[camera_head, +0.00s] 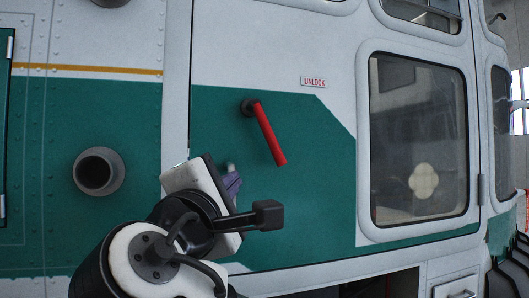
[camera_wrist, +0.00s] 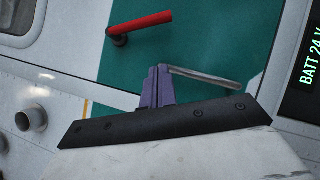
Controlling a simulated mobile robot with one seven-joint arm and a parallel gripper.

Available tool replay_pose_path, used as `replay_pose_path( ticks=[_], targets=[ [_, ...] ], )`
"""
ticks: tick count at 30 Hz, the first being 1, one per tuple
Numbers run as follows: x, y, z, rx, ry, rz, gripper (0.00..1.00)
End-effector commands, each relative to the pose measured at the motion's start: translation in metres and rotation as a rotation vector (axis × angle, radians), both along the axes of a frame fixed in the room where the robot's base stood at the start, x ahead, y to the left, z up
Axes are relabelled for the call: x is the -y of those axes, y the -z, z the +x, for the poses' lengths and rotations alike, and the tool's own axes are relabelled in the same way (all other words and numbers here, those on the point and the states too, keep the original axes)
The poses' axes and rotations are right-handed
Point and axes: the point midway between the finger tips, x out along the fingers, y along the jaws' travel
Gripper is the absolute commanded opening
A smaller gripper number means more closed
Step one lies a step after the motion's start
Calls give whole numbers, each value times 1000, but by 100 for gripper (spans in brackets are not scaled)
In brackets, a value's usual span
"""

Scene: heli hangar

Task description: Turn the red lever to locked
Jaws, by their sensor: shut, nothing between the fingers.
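The red lever (camera_head: 267,134) is on the green part of the helicopter door. Its dark pivot is at the upper left, and the arm slopes down to the right. A small "UNLOCK" label (camera_head: 314,82) is above and right of it. The lever (camera_wrist: 141,26) also shows at the top of the wrist view. My gripper (camera_head: 232,184) is below and left of the lever, apart from it. Its purple fingers (camera_wrist: 158,72) are together in the wrist view, with nothing between them. No "locked" label is visible.
A thin grey bar (camera_wrist: 204,77) runs right from beside the fingertips in the wrist view. A round pipe outlet (camera_head: 97,172) sticks out at left. A window (camera_head: 418,140) is to the right.

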Motion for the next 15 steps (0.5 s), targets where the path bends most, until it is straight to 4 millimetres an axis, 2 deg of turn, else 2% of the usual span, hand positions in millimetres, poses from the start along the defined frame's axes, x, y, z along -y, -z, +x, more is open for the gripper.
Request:
replay_pose_path(
  ticks=[1,10,15],
  targets=[
    [0,-6,4,-4,-4,4,0],
    [4,-9,22,-7,-1,5,0],
    [14,-18,59,-7,3,3,0]
  ],
)
